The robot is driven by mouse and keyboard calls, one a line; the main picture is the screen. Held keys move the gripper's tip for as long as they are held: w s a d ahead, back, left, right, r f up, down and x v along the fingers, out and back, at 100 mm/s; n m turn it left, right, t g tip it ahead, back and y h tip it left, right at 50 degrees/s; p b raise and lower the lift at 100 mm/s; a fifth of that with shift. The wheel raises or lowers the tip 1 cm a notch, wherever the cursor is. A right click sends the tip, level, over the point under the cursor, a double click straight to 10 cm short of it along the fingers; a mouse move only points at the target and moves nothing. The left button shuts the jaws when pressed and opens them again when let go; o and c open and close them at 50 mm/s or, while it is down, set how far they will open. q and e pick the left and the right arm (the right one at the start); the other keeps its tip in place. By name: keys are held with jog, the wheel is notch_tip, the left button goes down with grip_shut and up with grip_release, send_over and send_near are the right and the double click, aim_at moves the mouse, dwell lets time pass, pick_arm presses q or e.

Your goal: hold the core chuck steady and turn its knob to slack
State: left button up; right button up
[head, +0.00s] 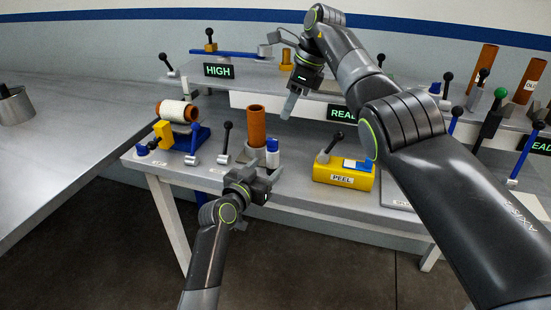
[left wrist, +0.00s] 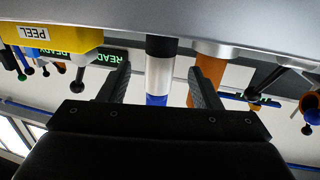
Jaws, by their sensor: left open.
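A brown tube (head: 257,122) stands upright in a grey holder (head: 252,153) on the front bench; I take this holder as the core chuck, but cannot make out its knob for sure. A white cylinder with a blue top (head: 272,152) stands close at its right. My left gripper (head: 254,178) is open and empty in front of both. In the upside-down left wrist view, the white cylinder (left wrist: 160,72) shows between the open fingers (left wrist: 160,85), and the brown tube (left wrist: 207,72) lies to their right. My right gripper (head: 290,104) hangs above the bench, behind and right of the tube; its finger gap is hidden.
A black-ball lever (head: 227,132) stands left of the tube. A spool (head: 178,111) on a blue stand is further left. A yellow PEEL box (head: 343,175) stands at right, with bare bench between. My right arm crosses the right side. Lit HIGH (head: 218,71) and READY signs are behind.

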aim_at(276, 158)
pick_arm(q)
jog(key=shift+x, duration=3.2)
jog(key=shift+c, duration=0.5)
jog(key=c, duration=1.1)
jog(key=shift+c, duration=0.2)
